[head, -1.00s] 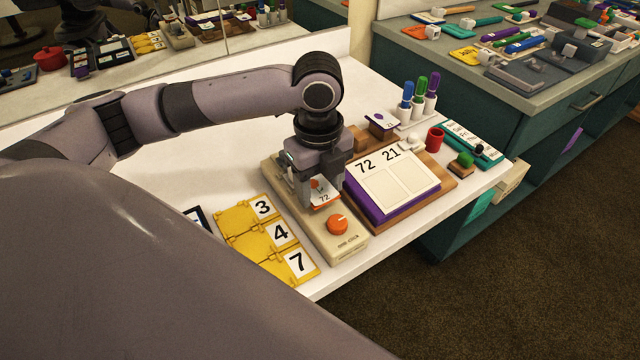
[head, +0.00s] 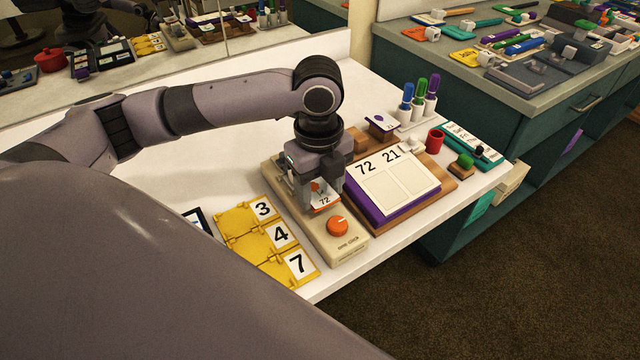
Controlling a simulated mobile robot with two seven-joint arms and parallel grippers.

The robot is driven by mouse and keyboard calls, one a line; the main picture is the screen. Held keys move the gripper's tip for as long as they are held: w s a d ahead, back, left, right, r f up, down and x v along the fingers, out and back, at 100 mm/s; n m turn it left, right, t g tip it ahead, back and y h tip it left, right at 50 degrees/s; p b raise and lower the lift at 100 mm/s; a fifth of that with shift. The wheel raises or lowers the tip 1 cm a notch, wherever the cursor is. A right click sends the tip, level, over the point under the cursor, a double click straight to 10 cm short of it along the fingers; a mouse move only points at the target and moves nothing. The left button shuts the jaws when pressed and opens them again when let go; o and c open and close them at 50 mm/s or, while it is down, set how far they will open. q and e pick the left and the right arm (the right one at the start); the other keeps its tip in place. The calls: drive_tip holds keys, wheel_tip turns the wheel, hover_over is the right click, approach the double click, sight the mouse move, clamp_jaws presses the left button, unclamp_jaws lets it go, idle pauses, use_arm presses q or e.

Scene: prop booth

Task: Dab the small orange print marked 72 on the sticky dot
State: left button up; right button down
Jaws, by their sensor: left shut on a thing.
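Gripper and print are over the beige box (head: 350,243) with an orange knob, just behind the knob (head: 338,226). I cannot tell whether the print touches the box. I cannot make out the sticky dot; the gripper and print hide part of the box top. My right gripper is not in view.
Right of the box, a board carries a purple pad with a white sheet (head: 398,186) headed 72 21. Left is a yellow rack (head: 262,243) with cards 3, 4 and 7. Capped markers (head: 419,98) and a red cup (head: 434,140) stand behind. The table's front edge is close.

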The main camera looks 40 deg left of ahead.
use_arm(q)
drive_tip(key=shift+f, duration=0.35)
drive_tip(key=shift+s+f+p, duration=0.1)
drive_tip(key=shift+f+p, duration=0.05)
drive_tip(key=shift+p, duration=0.5)
idle(2.8)
drive_tip(key=shift+r+p, duration=0.5)
drive_tip(key=shift+p, duration=0.05)
wheel_tip(320, 180, up, 5)
drive_tip(key=p, duration=0.6)
drive_tip(key=shift+r, duration=0.2)
drive_tip(key=shift+f, duration=0.1)
